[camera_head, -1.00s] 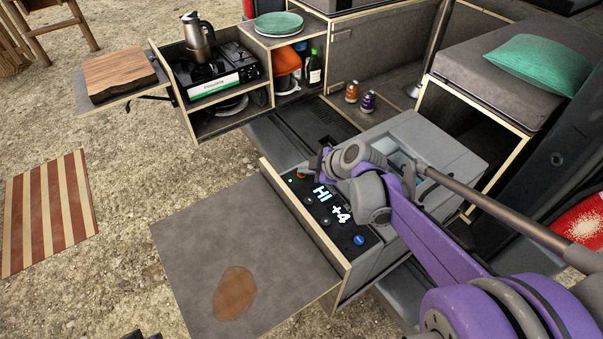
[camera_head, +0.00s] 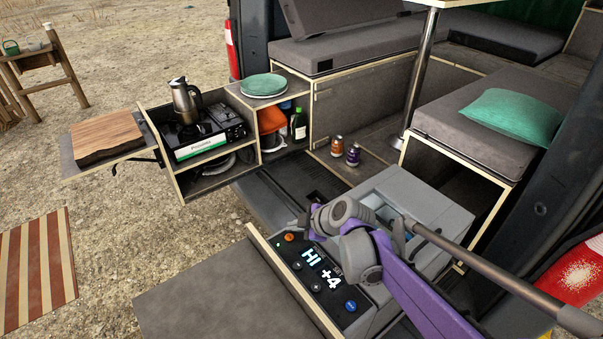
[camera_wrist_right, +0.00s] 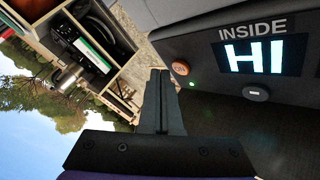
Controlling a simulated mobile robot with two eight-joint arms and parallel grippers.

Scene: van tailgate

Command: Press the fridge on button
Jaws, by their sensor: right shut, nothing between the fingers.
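The grey fridge (camera_head: 440,218) stands on the van's tailgate side, with a dark control panel on its front. The panel shows a lit HI (camera_head: 312,257) and +4. The orange on button (camera_head: 289,237) sits at the panel's far end and also shows in the right wrist view (camera_wrist_right: 181,68), beside a small green light (camera_wrist_right: 192,84). My right gripper (camera_head: 302,222) is shut and empty just above and beyond this button. In the right wrist view its fingertips (camera_wrist_right: 160,74) are left of the button, apparently apart from it. My left gripper is not in view.
A blue button (camera_head: 351,306) and black knobs are on the same panel. A wooden board (camera_head: 263,240) edges the panel in front. A kitchen box (camera_head: 222,178) with a stove and kettle stands at the left. Two small jars (camera_head: 353,154) stand behind the fridge.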

